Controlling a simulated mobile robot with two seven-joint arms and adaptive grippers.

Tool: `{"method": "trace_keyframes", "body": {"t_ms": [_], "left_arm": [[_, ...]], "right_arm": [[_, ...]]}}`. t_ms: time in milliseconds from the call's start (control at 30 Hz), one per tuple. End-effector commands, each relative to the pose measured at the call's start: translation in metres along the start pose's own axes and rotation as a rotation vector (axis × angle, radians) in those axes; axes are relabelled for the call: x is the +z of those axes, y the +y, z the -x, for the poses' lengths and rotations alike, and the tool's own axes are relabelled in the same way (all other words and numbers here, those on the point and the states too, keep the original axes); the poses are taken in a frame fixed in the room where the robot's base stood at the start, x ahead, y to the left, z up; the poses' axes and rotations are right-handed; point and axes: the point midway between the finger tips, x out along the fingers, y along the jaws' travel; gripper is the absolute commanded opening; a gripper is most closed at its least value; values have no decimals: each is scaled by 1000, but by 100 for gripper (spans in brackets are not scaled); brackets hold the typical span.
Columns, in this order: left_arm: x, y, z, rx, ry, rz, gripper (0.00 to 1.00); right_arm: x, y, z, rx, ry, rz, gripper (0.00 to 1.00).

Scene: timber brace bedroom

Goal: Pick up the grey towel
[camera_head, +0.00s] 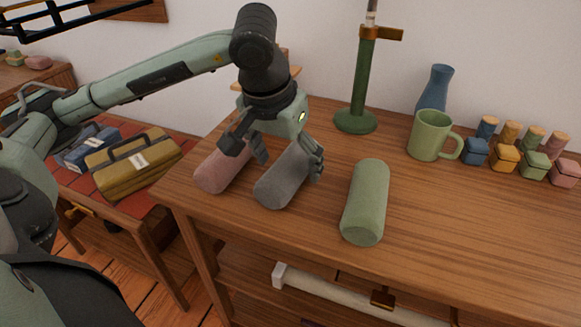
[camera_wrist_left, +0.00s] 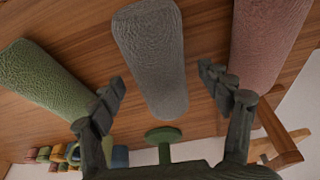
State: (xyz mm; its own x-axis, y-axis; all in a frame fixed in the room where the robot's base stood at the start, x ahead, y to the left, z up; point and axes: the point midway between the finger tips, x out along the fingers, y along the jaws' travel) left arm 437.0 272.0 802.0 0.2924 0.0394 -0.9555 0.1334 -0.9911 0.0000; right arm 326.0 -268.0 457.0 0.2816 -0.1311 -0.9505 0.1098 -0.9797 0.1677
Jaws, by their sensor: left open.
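The grey towel (camera_head: 283,180) is a rolled cylinder lying on the wooden table between a pink roll and a green roll. In the wrist view the grey towel (camera_wrist_left: 152,55) lies in the middle, ahead of the fingers. My left gripper (camera_head: 288,160) is over the far part of the grey towel, pointing down, with its fingers apart. In the wrist view my left gripper (camera_wrist_left: 165,95) is open, one finger on each side of the towel's near end, with nothing held. My right gripper is not in view.
The pink rolled towel (camera_head: 222,170) lies close on the left, the green rolled towel (camera_head: 366,202) on the right. A green stand (camera_head: 361,90), a green mug (camera_head: 430,135), a blue vase (camera_head: 436,88) and several small jars stand behind. The table front right is clear.

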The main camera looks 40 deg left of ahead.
Motion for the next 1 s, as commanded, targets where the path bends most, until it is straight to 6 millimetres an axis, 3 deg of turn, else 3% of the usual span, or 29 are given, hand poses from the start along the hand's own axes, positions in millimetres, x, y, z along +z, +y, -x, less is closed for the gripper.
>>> {"method": "trace_keyframes", "body": {"t_ms": [133,400,833,1000], "left_arm": [[1,0,-16,0,-2,0,78],[0,0,-17,0,1,-1,76],[0,0,-17,0,1,-1,23],[0,0,-17,0,2,-1,20]], "right_arm": [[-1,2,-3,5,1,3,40],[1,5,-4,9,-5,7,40],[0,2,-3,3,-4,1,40],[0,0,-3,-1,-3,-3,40]]}}
